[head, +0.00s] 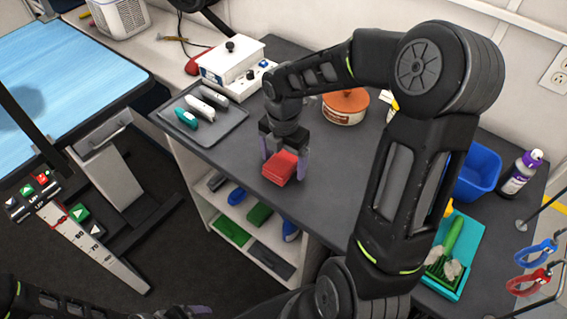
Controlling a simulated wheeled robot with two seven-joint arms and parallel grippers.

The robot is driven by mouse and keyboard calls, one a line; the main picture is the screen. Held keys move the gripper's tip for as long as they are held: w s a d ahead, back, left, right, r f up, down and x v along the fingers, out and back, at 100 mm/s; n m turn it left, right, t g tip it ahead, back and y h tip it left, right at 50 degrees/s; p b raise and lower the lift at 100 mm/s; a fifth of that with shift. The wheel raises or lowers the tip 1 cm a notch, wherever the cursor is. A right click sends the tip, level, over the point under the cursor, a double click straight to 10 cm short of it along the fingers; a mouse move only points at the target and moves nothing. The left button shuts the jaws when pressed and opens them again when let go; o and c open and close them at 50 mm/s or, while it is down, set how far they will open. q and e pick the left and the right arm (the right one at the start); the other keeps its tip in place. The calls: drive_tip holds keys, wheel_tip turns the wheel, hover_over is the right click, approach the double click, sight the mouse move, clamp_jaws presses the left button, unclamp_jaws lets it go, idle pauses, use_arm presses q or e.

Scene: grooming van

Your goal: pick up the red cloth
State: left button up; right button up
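The red cloth (280,168) is a folded, block-shaped bundle near the front edge of the dark counter (325,158) in the head view. My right gripper (284,160) comes down over it from above. Its two purple fingers stand wide apart, one on either side of the cloth. A narrow gap seems to show beside the right finger, and the left finger is partly hidden behind the cloth. My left gripper (190,311) is only just in view at the bottom edge, and its fingers are not clear.
A grey tray (228,121) with several clipper-like tools lies left of the cloth. An orange-brown pot (345,107) and a white box (232,62) stand behind. A blue bin (478,172) and a purple-capped bottle (521,172) are at right. Shelves with folded cloths lie below the counter.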

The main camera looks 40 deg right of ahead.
sight(284, 160)
drive_tip(key=c, duration=1.4)
drive_tip(key=shift+o, duration=0.2)
wheel_tip(284, 160, up, 10)
drive_tip(key=shift+b, duration=0.35)
drive_tip(key=o, duration=0.8)
drive_tip(key=c, duration=0.6)
